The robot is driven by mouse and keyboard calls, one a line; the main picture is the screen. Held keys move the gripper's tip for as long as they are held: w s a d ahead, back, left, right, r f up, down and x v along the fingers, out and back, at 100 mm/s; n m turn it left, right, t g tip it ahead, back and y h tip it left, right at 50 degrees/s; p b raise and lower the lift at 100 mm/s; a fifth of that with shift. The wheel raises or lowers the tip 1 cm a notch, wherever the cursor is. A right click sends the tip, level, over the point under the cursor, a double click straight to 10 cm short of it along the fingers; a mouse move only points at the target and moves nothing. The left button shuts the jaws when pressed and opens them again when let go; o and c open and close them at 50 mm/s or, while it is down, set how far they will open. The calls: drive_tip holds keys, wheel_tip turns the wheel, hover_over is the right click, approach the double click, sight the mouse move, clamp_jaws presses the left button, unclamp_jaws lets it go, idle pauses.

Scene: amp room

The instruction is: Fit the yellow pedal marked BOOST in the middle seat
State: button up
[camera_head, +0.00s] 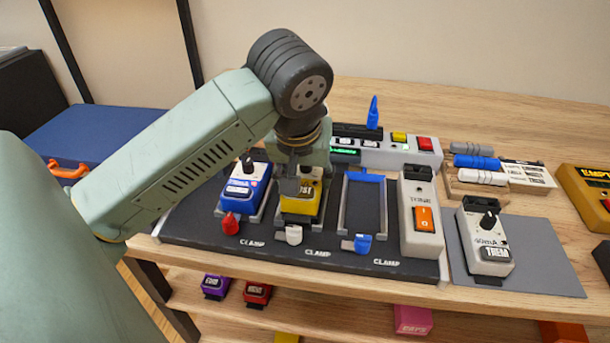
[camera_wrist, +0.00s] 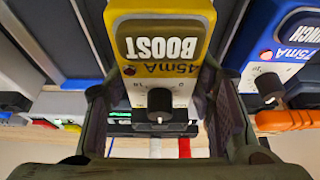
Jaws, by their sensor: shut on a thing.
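The yellow pedal marked BOOST (camera_head: 300,205) is at the middle seat of the black board (camera_head: 200,228), between the grey side rails. Whether it rests fully down cannot be told. In the wrist view the yellow pedal (camera_wrist: 203,14) shows its BOOST label, a 45mA mark and a black knob. My gripper (camera_head: 300,175) is above it from behind, shut on it, with one finger on each side in the wrist view (camera_wrist: 157,100). The white clamp lever (camera_head: 293,235) is in front of the middle seat. The arm hides part of the pedal's far end.
A blue pedal (camera_head: 243,190) sits in the left seat, close beside my gripper. The right seat (camera_head: 348,205) is empty. A white block with an orange switch (camera_head: 422,222) stands right of it. A white TREM pedal (camera_head: 486,245) stands on a grey mat (camera_head: 545,262).

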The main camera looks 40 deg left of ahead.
drive_tip(key=shift+f+b, duration=0.5)
drive_tip(key=shift+b, duration=0.3)
idle(0.4)
drive_tip(key=shift+s+d+f+b, duration=0.15)
drive_tip(key=shift+f+b, duration=0.35)
drive_tip(key=shift+b, duration=0.3)
drive_tip(key=shift+s+d+f+b, duration=0.1)
drive_tip(key=shift+f+b, duration=0.35)
drive_tip(key=shift+b, duration=0.3)
idle(1.0)
idle(0.3)
drive_tip(key=o, duration=1.2)
drive_tip(key=shift+o, duration=1.2)
drive_tip(key=shift+w+a+f, duration=0.15)
drive_tip(key=shift+w+a, duration=0.05)
drive_tip(key=o, duration=0.6)
drive_tip(key=shift+r, duration=0.2)
drive_tip(key=shift+r, duration=0.15)
